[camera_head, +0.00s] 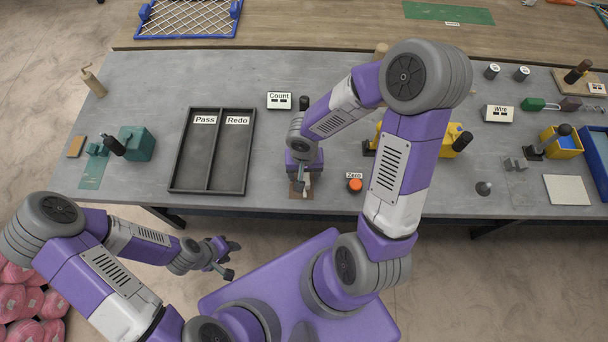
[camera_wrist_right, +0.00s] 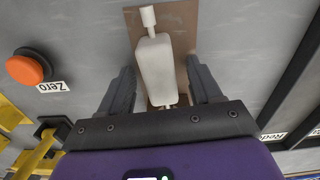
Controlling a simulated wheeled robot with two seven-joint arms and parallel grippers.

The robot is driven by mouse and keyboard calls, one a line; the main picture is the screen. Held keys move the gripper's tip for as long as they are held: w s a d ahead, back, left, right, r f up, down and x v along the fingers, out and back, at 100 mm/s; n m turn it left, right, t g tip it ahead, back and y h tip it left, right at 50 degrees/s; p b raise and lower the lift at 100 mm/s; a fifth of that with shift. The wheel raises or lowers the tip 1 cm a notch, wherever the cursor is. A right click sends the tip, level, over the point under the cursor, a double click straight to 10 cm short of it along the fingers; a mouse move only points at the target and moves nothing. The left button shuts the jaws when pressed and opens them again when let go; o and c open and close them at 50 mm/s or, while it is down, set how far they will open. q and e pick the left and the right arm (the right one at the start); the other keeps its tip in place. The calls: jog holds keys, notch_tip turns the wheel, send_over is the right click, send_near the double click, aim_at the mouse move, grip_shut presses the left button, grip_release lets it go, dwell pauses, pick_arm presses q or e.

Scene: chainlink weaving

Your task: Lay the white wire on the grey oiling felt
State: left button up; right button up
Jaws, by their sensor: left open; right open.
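A white, elongated piece with a thin rod at each end, which looks like the white wire, lies on a small brown pad; the right wrist view shows the white wire (camera_wrist_right: 156,68). My right gripper (camera_head: 303,188) is above it, its open fingers on either side with gaps visible. In the head view the gripper mostly hides the piece. A pale grey square (camera_head: 567,190), which looks like the oiling felt, lies bare at the table's right front. My left gripper (camera_head: 228,260) is open and empty, off the table's front edge.
The brown pad (camera_wrist_right: 188,35) lies between the black Pass/Redo tray (camera_head: 212,190) and the orange Zero button (camera_head: 355,185). A grey cone (camera_head: 483,188) and small grey blocks (camera_head: 515,164) stand left of the felt.

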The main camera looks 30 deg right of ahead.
jog(key=shift+r, duration=0.1)
grip_shut()
dwell(0.3)
